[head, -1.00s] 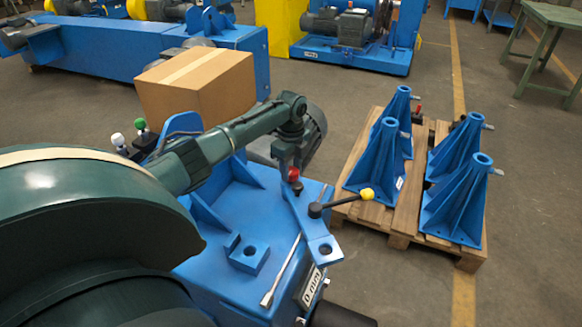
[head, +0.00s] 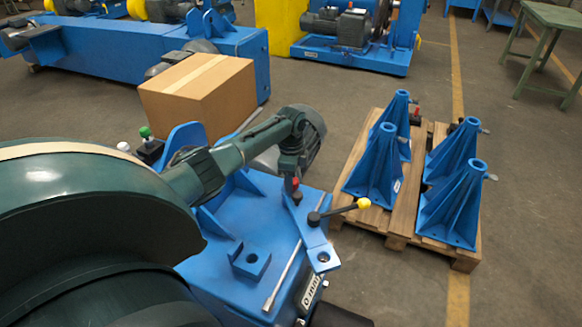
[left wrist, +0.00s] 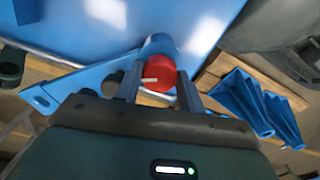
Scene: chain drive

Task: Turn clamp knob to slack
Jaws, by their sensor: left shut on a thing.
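The clamp knob (left wrist: 160,73) is red with a white mark pointing left, and sits at the end of a blue round part in the left wrist view. My left gripper (left wrist: 158,90) has a finger on each side of the knob and is shut on it. In the head view the red knob (head: 296,183) shows as a small spot by the tip of my left gripper (head: 290,190), over the blue machine frame (head: 215,225). My arm and gripper partly hide the knob there. My right gripper is not in view.
A black lever with a yellow ball (head: 363,203) stands close right of the knob. A metal rod (head: 283,275) lies on the frame. A cardboard box (head: 200,95) is behind. A pallet (head: 400,225) with several blue stands is to the right; the floor between is clear.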

